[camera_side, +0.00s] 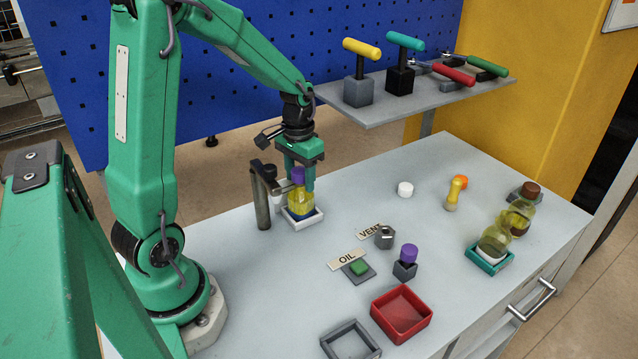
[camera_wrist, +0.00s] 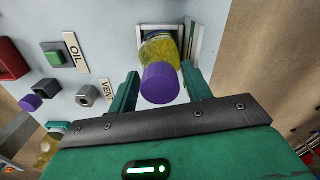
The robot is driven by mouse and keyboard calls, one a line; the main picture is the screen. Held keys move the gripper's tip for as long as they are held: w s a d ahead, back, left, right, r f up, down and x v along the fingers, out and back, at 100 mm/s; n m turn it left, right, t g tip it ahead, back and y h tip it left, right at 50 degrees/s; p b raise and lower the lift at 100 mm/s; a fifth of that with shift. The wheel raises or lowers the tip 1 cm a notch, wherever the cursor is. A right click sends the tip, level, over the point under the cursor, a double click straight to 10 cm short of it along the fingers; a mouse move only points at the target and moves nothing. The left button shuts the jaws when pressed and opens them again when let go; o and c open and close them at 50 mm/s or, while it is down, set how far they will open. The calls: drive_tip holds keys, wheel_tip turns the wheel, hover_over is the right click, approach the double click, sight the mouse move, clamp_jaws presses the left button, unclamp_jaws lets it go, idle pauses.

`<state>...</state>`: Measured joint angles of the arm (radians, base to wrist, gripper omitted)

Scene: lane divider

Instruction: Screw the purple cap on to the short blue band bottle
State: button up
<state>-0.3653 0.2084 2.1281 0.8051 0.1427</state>
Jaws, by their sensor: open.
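The purple cap (camera_side: 298,175) sits on top of the yellow-filled bottle with a blue band (camera_side: 300,203). Cap and bottle stand upright in a small white tray (camera_side: 305,223). The wrist view shows the cap (camera_wrist: 160,85) nearest me, with the bottle (camera_wrist: 161,50) behind it. My gripper (camera_wrist: 160,73) is open, one finger on each side of the cap, with visible gaps. In the side view my gripper (camera_side: 301,180) is over the bottle and partly hides the cap. How tightly the cap sits cannot be seen.
A grey post with a side arm (camera_side: 262,200) stands close left of the bottle. Another purple-topped piece (camera_side: 409,253) sits in a dark block. The table's middle back is mostly clear.

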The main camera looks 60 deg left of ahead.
drive_tip(key=shift+n, duration=0.4)
drive_tip(key=shift+n, duration=0.3)
drive_tip(key=shift+n, duration=0.5)
drive_tip(key=shift+n, duration=0.9)
drive_tip(key=shift+n, duration=0.8)
drive_tip(key=shift+n, duration=0.3)
drive_tip(key=shift+n, duration=0.6)
